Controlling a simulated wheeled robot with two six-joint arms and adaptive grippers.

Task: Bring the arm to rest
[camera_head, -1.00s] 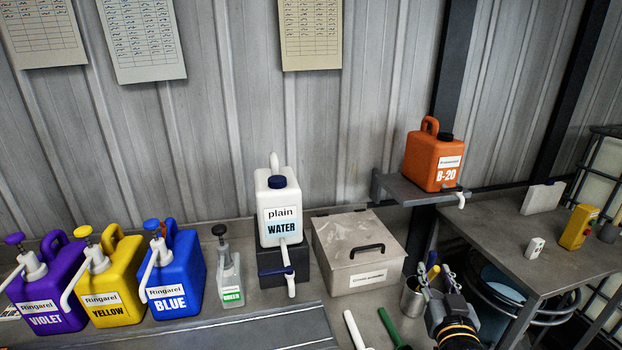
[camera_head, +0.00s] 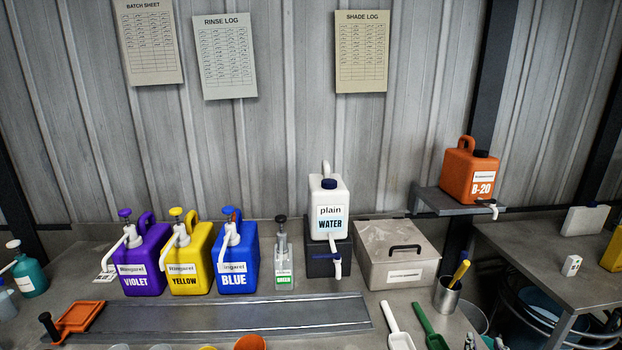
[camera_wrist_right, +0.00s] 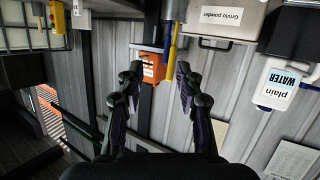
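My right gripper (camera_head: 485,343) shows only as fingertips at the bottom edge of the head view, below the metal cup (camera_head: 447,295). In the right wrist view the gripper (camera_wrist_right: 158,88) is open, its two dark fingers well apart with nothing between them. That picture is upside down. The orange B-20 canister (camera_wrist_right: 152,67) and a yellow handle (camera_wrist_right: 174,42) show beyond the fingers, apart from them. The rest of the right arm is out of the head view. My left gripper is in neither view.
Violet (camera_head: 140,262), yellow (camera_head: 190,265) and blue (camera_head: 238,262) pump canisters line the bench. The plain water canister (camera_head: 328,210) and a lidded metal box (camera_head: 397,255) stand to their right. White (camera_head: 398,325) and green (camera_head: 430,325) scoops lie near the cup. A shelf (camera_head: 445,203) holds the orange canister.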

